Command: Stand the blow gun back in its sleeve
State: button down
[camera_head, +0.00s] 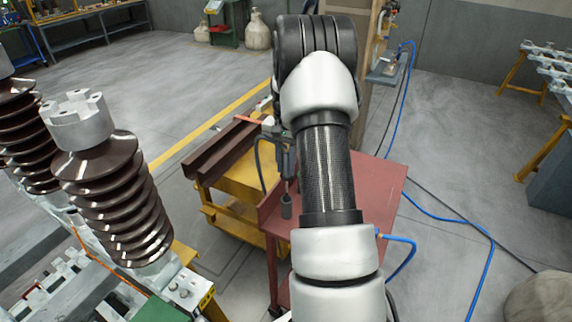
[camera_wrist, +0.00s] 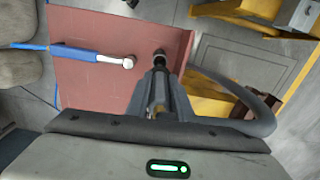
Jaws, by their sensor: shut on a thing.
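My gripper (camera_head: 283,150) points down over the red cart top, left of my arm. It is shut on a slim, mostly hidden thing, which I take to be the blow gun (camera_head: 287,184). A thin dark part of it reaches down toward the sleeve.
The red cart top (camera_head: 378,178) is partly behind my arm. A blue-handled tool (camera_wrist: 88,53) with a blue hose lies on it. A yellow stand (camera_head: 238,203) with a brown beam (camera_head: 218,150) is to the left. Ribbed brown insulators (camera_head: 112,195) stand nearer left.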

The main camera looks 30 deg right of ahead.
notch_tip(320, 180, down, 10)
jog(key=b, duration=0.6)
dwell(1.0)
jog(key=c, duration=1.5)
grip_release()
jog(key=shift+o, duration=0.2)
notch_tip(320, 180, up, 17)
jog(key=shift+r+p, duration=0.2)
jog(key=shift+p, duration=0.2)
